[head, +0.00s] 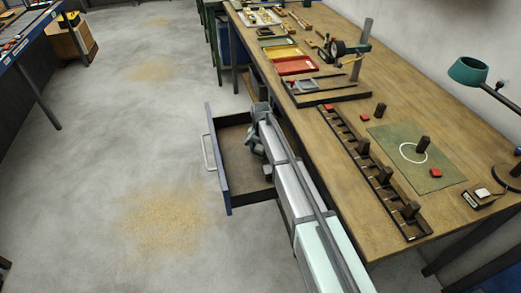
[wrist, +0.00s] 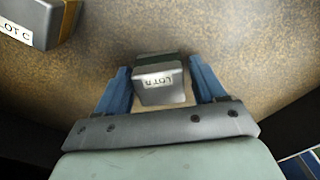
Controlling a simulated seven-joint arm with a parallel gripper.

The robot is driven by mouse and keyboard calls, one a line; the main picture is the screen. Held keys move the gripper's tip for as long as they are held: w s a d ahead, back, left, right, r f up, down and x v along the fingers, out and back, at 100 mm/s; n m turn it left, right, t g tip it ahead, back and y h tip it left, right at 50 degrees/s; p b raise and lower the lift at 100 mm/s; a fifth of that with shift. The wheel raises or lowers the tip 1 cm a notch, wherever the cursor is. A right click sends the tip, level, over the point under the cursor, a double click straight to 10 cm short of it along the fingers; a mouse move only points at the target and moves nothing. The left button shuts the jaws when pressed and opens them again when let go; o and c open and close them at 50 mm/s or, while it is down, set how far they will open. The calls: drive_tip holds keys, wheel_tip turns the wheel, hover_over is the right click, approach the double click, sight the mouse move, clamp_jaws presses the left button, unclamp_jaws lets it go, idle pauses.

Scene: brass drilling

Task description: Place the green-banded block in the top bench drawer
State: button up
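The green-banded block (wrist: 160,85) is grey with a dark green band at its far end and a white label. In the wrist view it lies between the two blue fingers of my gripper (wrist: 160,68), with a narrow gap showing on each side. My gripper is open around it. In the head view my gripper (head: 252,138) is down inside the open bench drawer (head: 232,150), over its brown floor. My arm hides the drawer's right part, and I cannot make out the green band there.
A second grey block (wrist: 38,20), labelled LOT C with a yellowish band, lies at the upper left of the wrist view. The bench top (head: 345,95) holds a slotted rack (head: 375,175), trays and a lamp (head: 468,71).

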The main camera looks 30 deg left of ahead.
sight(261, 147)
drive_tip(key=shift+o, duration=0.6)
wheel_tip(261, 147, up, 12)
drive_tip(key=shift+r, duration=0.15)
idle(0.3)
